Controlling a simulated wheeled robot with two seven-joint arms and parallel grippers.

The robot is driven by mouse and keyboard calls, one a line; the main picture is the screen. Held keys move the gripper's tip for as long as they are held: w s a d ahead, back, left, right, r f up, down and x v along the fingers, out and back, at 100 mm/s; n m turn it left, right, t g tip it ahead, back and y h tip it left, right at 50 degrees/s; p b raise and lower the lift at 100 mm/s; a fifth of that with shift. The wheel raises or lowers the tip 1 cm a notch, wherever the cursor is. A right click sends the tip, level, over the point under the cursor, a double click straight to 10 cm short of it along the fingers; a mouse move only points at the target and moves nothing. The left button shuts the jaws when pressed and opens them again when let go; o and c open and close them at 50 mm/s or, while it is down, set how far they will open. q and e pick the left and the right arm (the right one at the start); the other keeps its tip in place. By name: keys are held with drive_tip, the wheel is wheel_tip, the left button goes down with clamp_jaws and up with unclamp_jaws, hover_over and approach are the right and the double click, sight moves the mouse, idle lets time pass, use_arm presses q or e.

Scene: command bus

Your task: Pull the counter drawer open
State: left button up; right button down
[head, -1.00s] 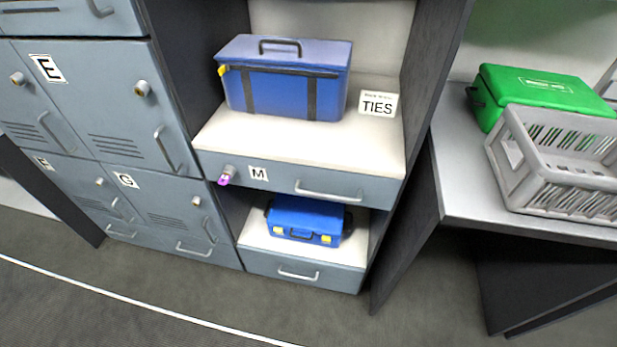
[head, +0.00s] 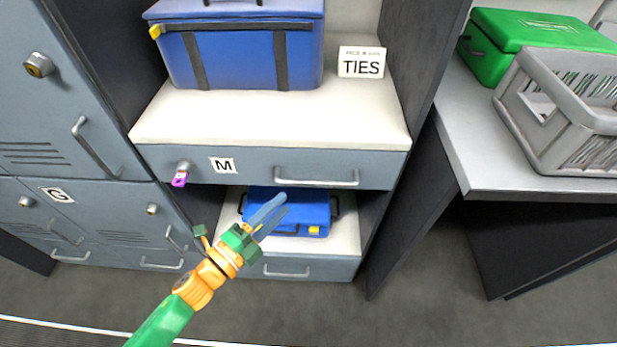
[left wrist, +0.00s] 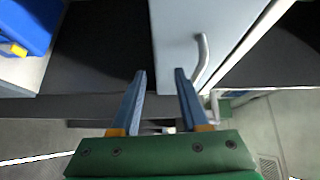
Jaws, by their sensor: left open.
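The counter drawer (head: 260,172) is a grey-blue front under the white counter, marked M, and looks shut. Its metal bar handle (head: 316,180) is right of the label. A lock with a purple-tagged key (head: 180,177) is at its left. My left gripper (head: 282,203) is open and empty, just below and left of the handle, in front of the lower shelf. In the left wrist view the drawer front (left wrist: 180,35) appears turned on its side, with the handle (left wrist: 202,62) just right of the fingers, not between them. My right gripper is not in view.
A blue case (head: 245,55) and a TIES sign (head: 361,62) stand on the counter (head: 270,122). A smaller blue case (head: 310,208) sits on the shelf below, above a lower drawer (head: 330,268). Lockers (head: 90,100) stand left; a dark panel (head: 410,200) stands right.

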sight(316, 181)
use_arm(q)
drive_tip(key=w+d+r+m+h, duration=0.1)
drive_tip(key=d, duration=0.1)
drive_tip(key=w+d+r+m+h, duration=0.1)
drive_tip(key=d+r, duration=0.1)
drive_tip(key=d, duration=0.1)
drive_tip(key=w+d+r+m+g+h+p, duration=0.1)
drive_tip(key=d+r+m, duration=0.1)
drive_tip(key=d, duration=0.1)
drive_tip(key=shift+w+r, duration=0.1)
drive_tip(key=shift+r, duration=0.15)
clamp_jaws()
drive_tip(key=shift+a, duration=0.1)
idle(0.9)
